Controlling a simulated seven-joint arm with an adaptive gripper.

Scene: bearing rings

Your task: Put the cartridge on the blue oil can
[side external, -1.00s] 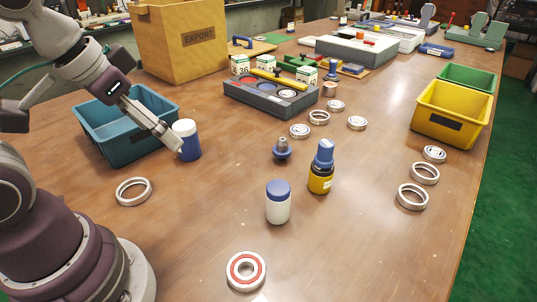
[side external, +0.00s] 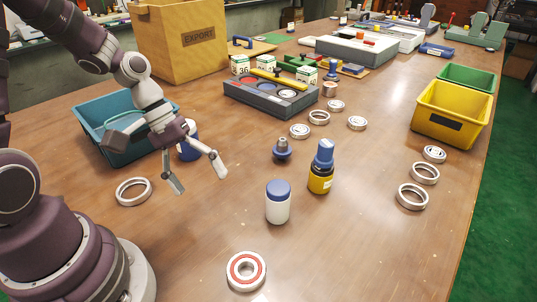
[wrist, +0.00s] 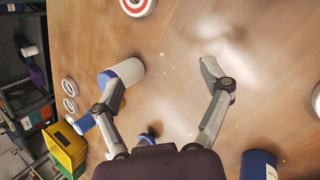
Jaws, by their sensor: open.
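A white cylinder with a blue cap (side external: 278,204), which looks like the cartridge, stands upright on the table; the wrist view shows it beside my left finger (wrist: 126,73). A blue can with a white top in the earlier frame (side external: 187,152) stands by the teal bin, partly hidden behind my gripper (side external: 199,180); its blue body shows at the wrist view's lower edge (wrist: 258,165). A small blue can with a grey spout (side external: 282,152) stands farther back. I cannot tell which is the oil can. My gripper is open and empty, above the table between the blue can and white cylinder.
A yellow bottle with a blue top (side external: 321,170) stands close behind the white cylinder. A red-and-white ring (side external: 246,271) lies in front, and a plain ring (side external: 133,191) at left. A teal bin (side external: 90,137) is behind my arm.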

